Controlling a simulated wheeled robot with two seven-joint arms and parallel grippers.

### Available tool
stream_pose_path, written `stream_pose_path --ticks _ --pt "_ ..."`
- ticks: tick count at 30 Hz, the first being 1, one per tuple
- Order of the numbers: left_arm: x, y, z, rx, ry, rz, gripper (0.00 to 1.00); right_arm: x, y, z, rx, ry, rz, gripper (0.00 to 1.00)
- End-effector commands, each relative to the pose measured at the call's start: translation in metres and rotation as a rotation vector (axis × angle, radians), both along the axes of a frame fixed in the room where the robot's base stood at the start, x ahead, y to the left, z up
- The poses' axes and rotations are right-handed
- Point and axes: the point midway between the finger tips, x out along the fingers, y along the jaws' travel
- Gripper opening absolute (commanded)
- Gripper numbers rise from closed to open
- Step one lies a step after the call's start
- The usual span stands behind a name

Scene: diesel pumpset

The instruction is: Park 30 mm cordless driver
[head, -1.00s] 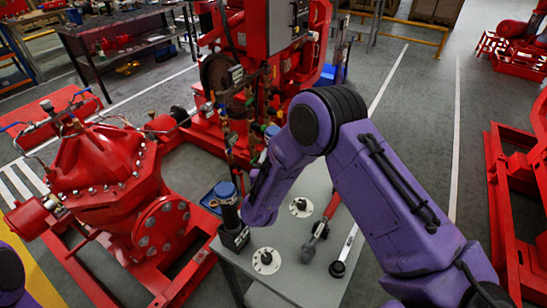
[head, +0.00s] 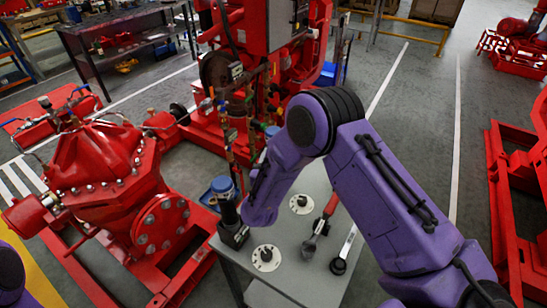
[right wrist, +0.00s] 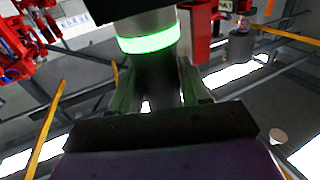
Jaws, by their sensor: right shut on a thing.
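My right gripper (right wrist: 160,88) is shut on a dark cylindrical part of the driver in the right wrist view, below a glowing green ring (right wrist: 149,40). Whether the foot touches the table is unclear. Two white discs with dark centres, one near (head: 266,258) and one far (head: 300,204), lie on the table. My left gripper is out of view.
A red pump (head: 105,180) stands close to the left. The red engine (head: 270,60) stands behind.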

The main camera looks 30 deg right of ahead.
Motion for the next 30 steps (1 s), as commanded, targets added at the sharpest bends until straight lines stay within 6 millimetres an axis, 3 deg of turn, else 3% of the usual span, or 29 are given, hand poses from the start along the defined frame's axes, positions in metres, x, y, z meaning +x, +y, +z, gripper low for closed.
stream_pose_path --ticks 2,3,5,16,25,30 --pt "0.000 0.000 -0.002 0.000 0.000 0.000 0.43 0.001 0.000 -0.001 0.000 -0.003 0.000 0.00" --pt "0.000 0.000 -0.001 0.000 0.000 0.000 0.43 0.001 0.000 0.000 0.000 -0.004 0.000 0.56" --pt "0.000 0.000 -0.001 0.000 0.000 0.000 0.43 0.000 0.000 0.000 0.000 -0.003 0.000 0.76" --pt "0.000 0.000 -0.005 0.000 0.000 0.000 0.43 -0.006 0.006 -0.003 0.001 0.002 0.003 0.76" --pt "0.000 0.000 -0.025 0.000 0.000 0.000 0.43 -0.058 0.048 -0.006 -0.002 -0.001 0.005 0.76" --pt "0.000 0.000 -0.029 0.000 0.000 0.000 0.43 -0.078 0.063 -0.004 -0.001 -0.002 0.002 0.76"
